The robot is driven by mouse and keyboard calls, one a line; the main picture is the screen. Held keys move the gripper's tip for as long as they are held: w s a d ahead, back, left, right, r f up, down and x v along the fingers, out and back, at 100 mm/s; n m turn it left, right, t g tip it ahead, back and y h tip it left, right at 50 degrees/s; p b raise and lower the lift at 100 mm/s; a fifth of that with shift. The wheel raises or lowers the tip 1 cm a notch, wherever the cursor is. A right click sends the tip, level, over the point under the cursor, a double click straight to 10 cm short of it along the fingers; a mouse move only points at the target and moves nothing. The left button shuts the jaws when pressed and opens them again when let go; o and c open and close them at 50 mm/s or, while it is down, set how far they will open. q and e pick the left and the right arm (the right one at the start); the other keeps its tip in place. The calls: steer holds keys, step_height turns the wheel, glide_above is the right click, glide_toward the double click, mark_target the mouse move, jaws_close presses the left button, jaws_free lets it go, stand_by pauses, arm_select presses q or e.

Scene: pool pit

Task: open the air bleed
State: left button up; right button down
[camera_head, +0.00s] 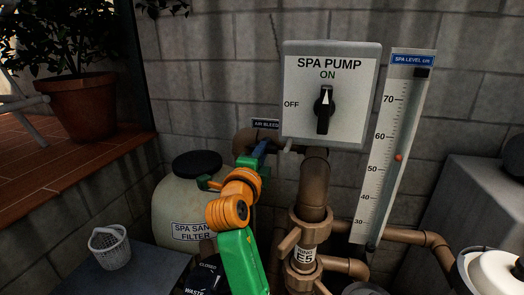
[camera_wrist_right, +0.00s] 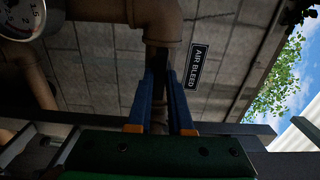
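The "AIR BLEED" label (camera_head: 265,124) is on the block wall just left of the pump switch box. It also shows in the right wrist view (camera_wrist_right: 198,67), right of the fingers. My right gripper (camera_head: 259,148) reaches up to the brown pipe just below this label. In the right wrist view its two blue fingers (camera_wrist_right: 162,95) stand apart with a narrow gap. A dark brownish part shows in the gap under the pipe elbow (camera_wrist_right: 160,22); I cannot tell whether the fingers touch it. The air bleed's own handle is not clearly seen. My left gripper is out of view.
The spa pump switch box (camera_head: 331,94) and the level gauge (camera_head: 393,145) are to the right. A thick brown pipe (camera_head: 314,185) stands close right of my arm. The sand filter tank (camera_head: 185,205) is left. A dial gauge (camera_wrist_right: 22,17) shows in the wrist view.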

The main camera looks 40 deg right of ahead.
stand_by(0.3)
steer(key=n+p, duration=0.7)
steer(key=n, duration=1.1)
steer(key=shift+n, duration=0.4)
steer(key=c, duration=0.7)
jaws_free()
steer(key=shift+a, duration=0.1)
steer(key=v, duration=0.7)
steer(key=shift+b, duration=0.4)
